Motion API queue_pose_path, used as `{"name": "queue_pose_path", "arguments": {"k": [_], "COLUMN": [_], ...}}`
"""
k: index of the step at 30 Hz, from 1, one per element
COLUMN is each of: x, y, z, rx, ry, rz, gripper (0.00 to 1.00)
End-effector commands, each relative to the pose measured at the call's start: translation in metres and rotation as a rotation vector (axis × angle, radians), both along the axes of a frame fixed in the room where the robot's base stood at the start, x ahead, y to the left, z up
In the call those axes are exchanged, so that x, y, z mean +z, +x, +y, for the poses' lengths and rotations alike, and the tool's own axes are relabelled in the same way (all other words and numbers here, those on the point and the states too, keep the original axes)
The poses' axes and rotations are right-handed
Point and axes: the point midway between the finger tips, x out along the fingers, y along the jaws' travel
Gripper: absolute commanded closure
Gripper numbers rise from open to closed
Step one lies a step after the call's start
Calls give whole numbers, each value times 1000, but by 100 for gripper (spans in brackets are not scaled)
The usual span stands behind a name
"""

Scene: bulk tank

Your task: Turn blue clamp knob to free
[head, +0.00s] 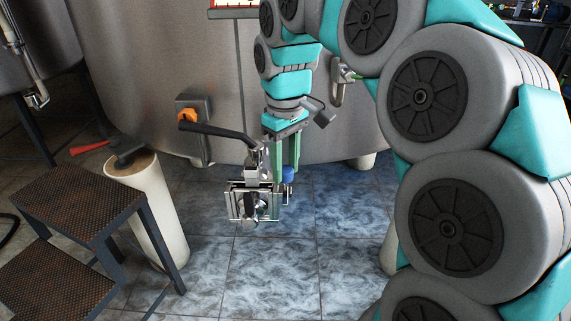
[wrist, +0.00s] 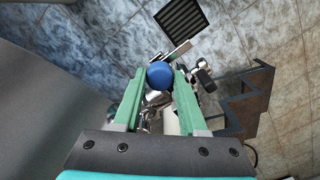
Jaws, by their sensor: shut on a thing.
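The blue clamp knob (wrist: 160,75) sits between the tips of my gripper (wrist: 158,92) in the wrist view, and both green fingers are shut on it. In the head view the knob (head: 288,174) shows at the lower right of my gripper (head: 287,165), on the right side of a metal valve assembly (head: 256,200). The valve has a long black lever (head: 215,131) reaching up to the left. Which way the knob is turned cannot be told. Part of the clamp behind the knob is hidden.
A large steel tank (head: 150,60) stands behind the valve. A dark floor grate (wrist: 181,20) shows in the wrist view. Tiled floor in front is clear.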

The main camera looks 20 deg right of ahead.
Motion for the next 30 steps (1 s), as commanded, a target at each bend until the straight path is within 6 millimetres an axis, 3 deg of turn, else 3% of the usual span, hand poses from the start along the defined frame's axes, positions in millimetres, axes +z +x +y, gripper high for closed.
{"name": "queue_pose_path", "arguments": {"k": [1,8,20,30], "x": [0,0,7,51], "y": [0,0,1,2], "z": [0,0,0,0], "rx": [0,0,-1,-1], "ry": [0,0,0,-1], "rz": [-1,0,-4,-4], "gripper": [55,29,29,29]}}
